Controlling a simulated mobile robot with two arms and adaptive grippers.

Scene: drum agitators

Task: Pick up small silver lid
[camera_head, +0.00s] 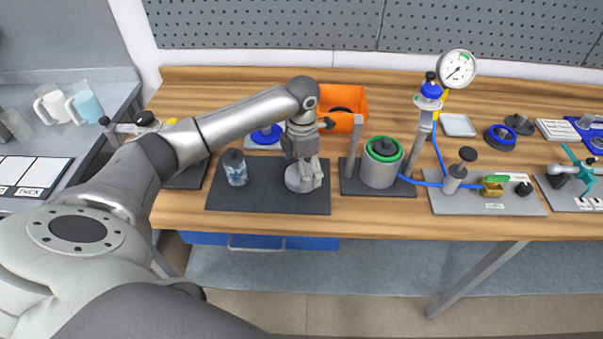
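A round silver lid (292,180) lies on the dark mat (258,203) near the middle of the bench. My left gripper (309,182) points down over the lid, with its fingers at the lid's right part. They overlap the lid in this view and hide some of it. I cannot tell whether they touch or grip it, or how far apart they are. A jar with a dark lid (235,167) stands on the same mat, left of the silver lid. My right gripper is not in view.
An orange bin (350,100) is behind my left gripper. A grey drum with a green ring (380,163) stands close on the right. Further right are a pressure gauge (458,69) and a grey plate with fittings (490,205). Two mugs (52,104) (85,105) stand at far left.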

